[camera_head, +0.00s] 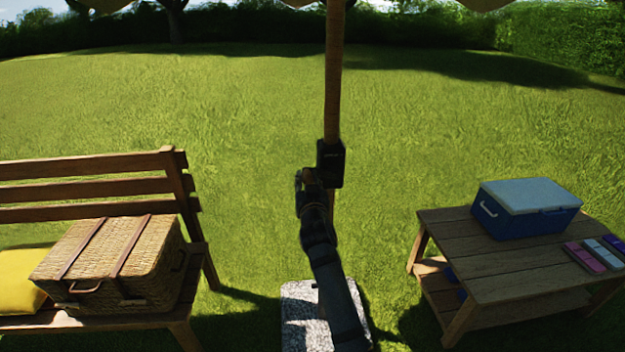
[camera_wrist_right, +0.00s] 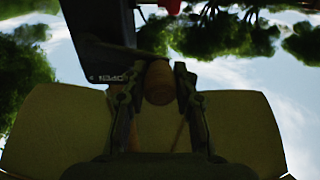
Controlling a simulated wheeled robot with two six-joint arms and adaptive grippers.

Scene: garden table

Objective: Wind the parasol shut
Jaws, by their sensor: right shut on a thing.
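The parasol's wooden pole (camera_head: 334,80) stands upright in the middle of the head view. Cream canopy edges (camera_head: 480,4) hang at the top, and spread canopy panels (camera_wrist_right: 245,130) show in the right wrist view. A black crank housing (camera_head: 331,160) sits on the pole; it also shows in the wrist view (camera_wrist_right: 100,45), with small lettering. My right gripper (camera_head: 308,180) is at the housing's lower left. In the wrist view its two fingers (camera_wrist_right: 157,80) are shut on a rounded wooden crank knob (camera_wrist_right: 160,84). My left gripper is out of view.
A bench (camera_head: 90,188) at left holds a wicker basket (camera_head: 110,262) and a yellow cushion (camera_head: 20,280). A low wooden table (camera_head: 490,265) at right carries a blue cooler (camera_head: 527,208) and small coloured packs (camera_head: 603,254). A speckled base slab (camera_head: 298,315) lies below. Open grass lies between.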

